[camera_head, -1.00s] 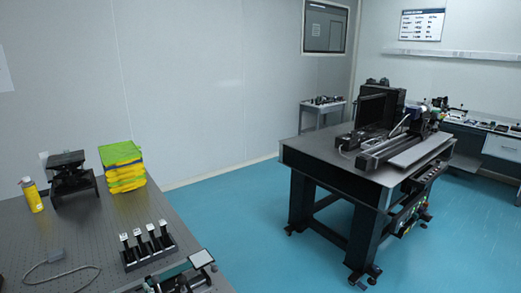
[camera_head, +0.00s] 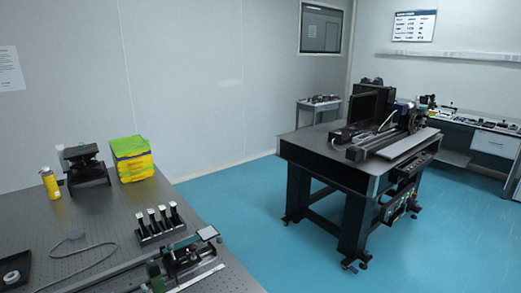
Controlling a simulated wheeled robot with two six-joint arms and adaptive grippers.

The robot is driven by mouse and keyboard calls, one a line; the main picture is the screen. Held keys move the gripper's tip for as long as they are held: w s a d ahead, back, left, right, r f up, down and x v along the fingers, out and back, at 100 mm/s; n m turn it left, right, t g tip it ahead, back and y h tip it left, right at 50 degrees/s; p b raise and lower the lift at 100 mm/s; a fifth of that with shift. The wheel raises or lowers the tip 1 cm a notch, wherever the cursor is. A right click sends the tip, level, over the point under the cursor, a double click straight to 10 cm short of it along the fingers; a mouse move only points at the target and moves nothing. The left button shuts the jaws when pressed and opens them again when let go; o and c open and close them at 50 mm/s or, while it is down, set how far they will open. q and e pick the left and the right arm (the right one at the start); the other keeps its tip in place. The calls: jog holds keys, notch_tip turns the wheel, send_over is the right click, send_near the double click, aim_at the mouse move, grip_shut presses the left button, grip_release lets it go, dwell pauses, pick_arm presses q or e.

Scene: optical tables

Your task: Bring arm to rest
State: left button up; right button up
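Neither of my arms nor grippers shows in the head view. The near optical table (camera_head: 110,216) fills the lower left, with a perforated grey top. A dark holder (camera_head: 160,222) with several upright white-topped pieces stands on it. Behind it are a stack of yellow and green cloths (camera_head: 132,159), a black lab jack (camera_head: 84,166) and a yellow bottle (camera_head: 50,183). An optical rail assembly (camera_head: 183,260) lies along the table's front edge.
A second optical table (camera_head: 335,150) with black equipment stands to the right. Blue floor (camera_head: 245,210) is open between the tables. A grey cable (camera_head: 85,262) and a dark tray (camera_head: 14,270) lie on the near table. A white bench (camera_head: 490,140) stands at far right.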

pick_arm(q)
jog(key=s+d+f+m+g+h, duration=0.2)
jog(key=s+d+f+m, duration=0.15)
jog(key=s, duration=0.65)
jog(key=s+d+f+m+g+h, duration=0.25)
jog(key=s+f, duration=0.25)
jog(key=s, duration=0.5)
jog(key=s+d+f+m+g+h, duration=0.2)
jog(key=s+f+m+g+h, duration=0.15)
jog(key=s, duration=0.65)
notch_tip(320, 180, down, 28)
jog(key=s+a+n+b, duration=0.1)
jog(key=s+a+b, duration=0.15)
jog(key=b, duration=0.35)
jog(key=s+f+g+b, duration=0.1)
jog(key=s+f+b, duration=0.3)
jog(key=s+f, duration=0.9)
jog(key=shift+a+f+n+y, duration=0.3)
jog(key=shift+f+n, duration=0.05)
jog(key=shift+f, duration=0.4)
pick_arm(e)
notch_tip(320, 180, down, 10)
jog(key=shift+s, duration=0.1)
